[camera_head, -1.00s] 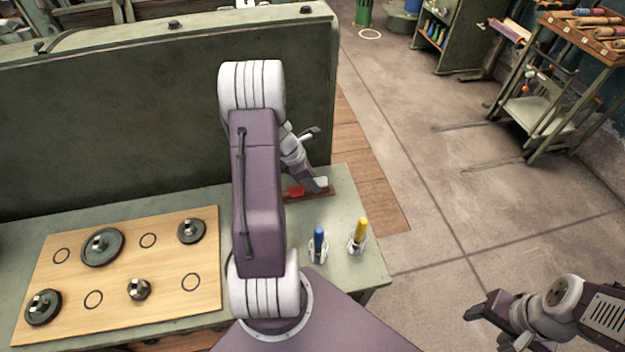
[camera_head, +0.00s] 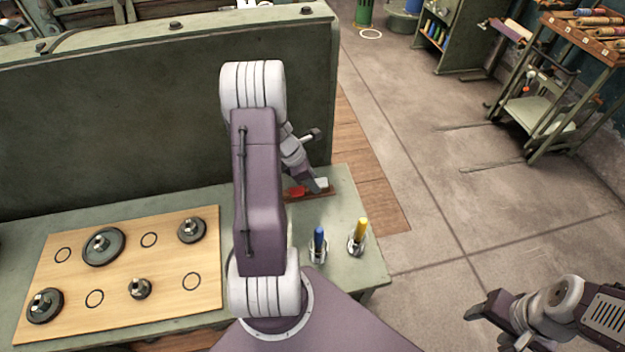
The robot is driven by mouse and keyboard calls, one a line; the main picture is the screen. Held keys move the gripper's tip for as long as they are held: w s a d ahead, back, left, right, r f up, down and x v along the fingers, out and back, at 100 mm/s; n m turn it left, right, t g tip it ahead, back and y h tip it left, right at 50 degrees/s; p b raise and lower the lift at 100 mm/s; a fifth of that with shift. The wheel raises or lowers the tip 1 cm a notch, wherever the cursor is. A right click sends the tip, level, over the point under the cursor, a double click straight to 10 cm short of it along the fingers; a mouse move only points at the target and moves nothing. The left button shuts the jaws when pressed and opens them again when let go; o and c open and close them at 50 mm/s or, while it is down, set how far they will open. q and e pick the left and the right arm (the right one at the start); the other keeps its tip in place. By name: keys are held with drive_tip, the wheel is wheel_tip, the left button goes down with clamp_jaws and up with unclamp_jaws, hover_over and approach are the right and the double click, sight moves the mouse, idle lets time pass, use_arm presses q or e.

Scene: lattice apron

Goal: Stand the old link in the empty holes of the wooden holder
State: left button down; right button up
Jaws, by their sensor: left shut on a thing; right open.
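The wooden holder (camera_head: 328,191) is a small reddish-brown strip near the far right corner of the bench, partly hidden by my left arm. A red piece (camera_head: 295,192) sits at it, just left of my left gripper. My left gripper (camera_head: 321,186) is shut and points down at the holder. The old link in its jaws is mostly hidden by the fingers and too small to make out; I cannot tell whether it touches the holder or stands in its holes. My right gripper (camera_head: 480,312) is open and empty, over the floor at the lower right.
A blue-topped tool (camera_head: 318,240) and a yellow-topped tool (camera_head: 361,232) stand in small holders on the bench's right end. A pale board (camera_head: 120,318) with several dark wheels and ringed spots lies at left. A tall green panel (camera_head: 120,130) rises behind the bench.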

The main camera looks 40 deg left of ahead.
use_arm(q)
drive_tip(key=shift+f, duration=0.1)
idle(0.3)
drive_tip(key=shift+f+b, duration=0.3)
drive_tip(key=shift+f, duration=0.05)
drive_tip(key=shift+f, duration=0.5)
idle(0.8)
drive_tip(key=shift+c, duration=1.5)
unclamp_jaws()
wheel_tip(320, 180, up, 8)
drive_tip(key=p, duration=0.8)
drive_tip(key=shift+r, duration=0.25)
